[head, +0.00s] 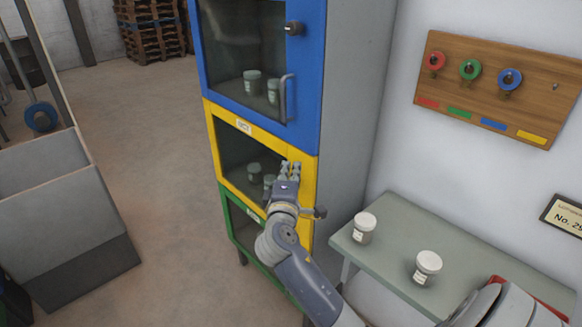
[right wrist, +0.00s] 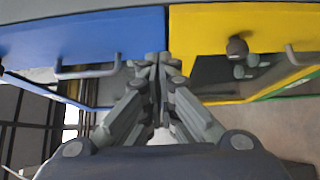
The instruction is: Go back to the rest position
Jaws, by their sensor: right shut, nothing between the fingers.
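My right gripper (head: 288,170) is shut and empty. In the head view it is in front of the right edge of the yellow cabinet door (head: 233,190); I cannot tell whether it touches the door. In the right wrist view its closed fingers (right wrist: 158,65) point up at the border between the blue (right wrist: 90,35) and yellow (right wrist: 205,25) parts of the cabinet. My right arm covers part of the yellow and green fronts. My left gripper is out of view.
The blue door (head: 313,60) is above and the green door (head: 227,215) below. White-lidded jars show behind the glass. A grey table (head: 390,262) with two jars (head: 364,228) (head: 427,267) stands right. A wooden board (head: 480,85) holds coloured rings.

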